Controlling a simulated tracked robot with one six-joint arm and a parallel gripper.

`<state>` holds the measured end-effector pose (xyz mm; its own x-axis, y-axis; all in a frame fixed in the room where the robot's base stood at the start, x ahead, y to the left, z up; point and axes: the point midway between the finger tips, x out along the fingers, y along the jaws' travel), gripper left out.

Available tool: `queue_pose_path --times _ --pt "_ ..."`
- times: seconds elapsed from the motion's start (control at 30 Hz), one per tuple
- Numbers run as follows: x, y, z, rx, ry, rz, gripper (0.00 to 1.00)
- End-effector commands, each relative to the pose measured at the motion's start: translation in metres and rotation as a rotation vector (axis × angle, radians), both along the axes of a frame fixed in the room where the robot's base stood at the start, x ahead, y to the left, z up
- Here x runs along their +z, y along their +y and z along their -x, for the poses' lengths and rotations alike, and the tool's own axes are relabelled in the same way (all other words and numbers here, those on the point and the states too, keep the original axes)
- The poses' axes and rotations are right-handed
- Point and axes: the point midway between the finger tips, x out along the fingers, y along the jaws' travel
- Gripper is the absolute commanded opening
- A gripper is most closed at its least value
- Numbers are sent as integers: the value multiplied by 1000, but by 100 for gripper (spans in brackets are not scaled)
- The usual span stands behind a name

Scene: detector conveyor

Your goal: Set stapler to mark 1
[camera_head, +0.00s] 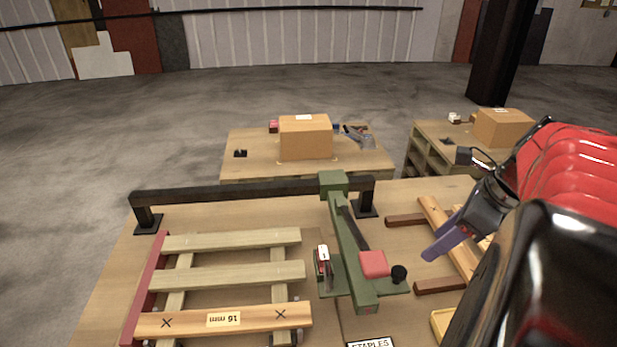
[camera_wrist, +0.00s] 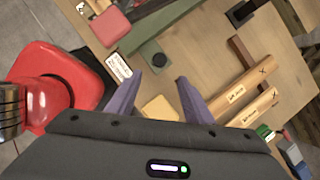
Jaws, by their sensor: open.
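A green arm (camera_head: 345,240) reaches from a black rail (camera_head: 250,193) toward the front, with a red pad (camera_head: 374,264) and a black knob (camera_head: 399,274) beside it. A small red and silver device (camera_head: 323,263), which looks like the stapler, sits left of the arm. A slat marked "16 mm" (camera_head: 224,319) bears two X marks on the wooden frame at left; I cannot tell which is mark 1. My gripper (camera_head: 445,240) is right of the knob, its purple fingers apart and empty. In the wrist view, the fingers (camera_wrist: 160,76) point toward the knob (camera_wrist: 152,53) and green arm.
A "STAPLES" label (camera_head: 370,343) is at the front edge. Cardboard boxes (camera_head: 305,138) stand on tables behind. Bare tabletop lies left of the frame.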

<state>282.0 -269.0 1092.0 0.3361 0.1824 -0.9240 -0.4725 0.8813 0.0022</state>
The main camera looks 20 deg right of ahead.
Motion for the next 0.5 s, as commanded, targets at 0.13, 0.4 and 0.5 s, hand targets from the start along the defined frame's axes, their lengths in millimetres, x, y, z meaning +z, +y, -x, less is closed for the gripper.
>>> queue_pose_path --times 0.13,0.4,0.5 --pt "0 0 -1 3 -1 1 47" --pt "-15 4 -7 5 -1 0 47" --pt "-27 7 -11 7 0 -2 47"
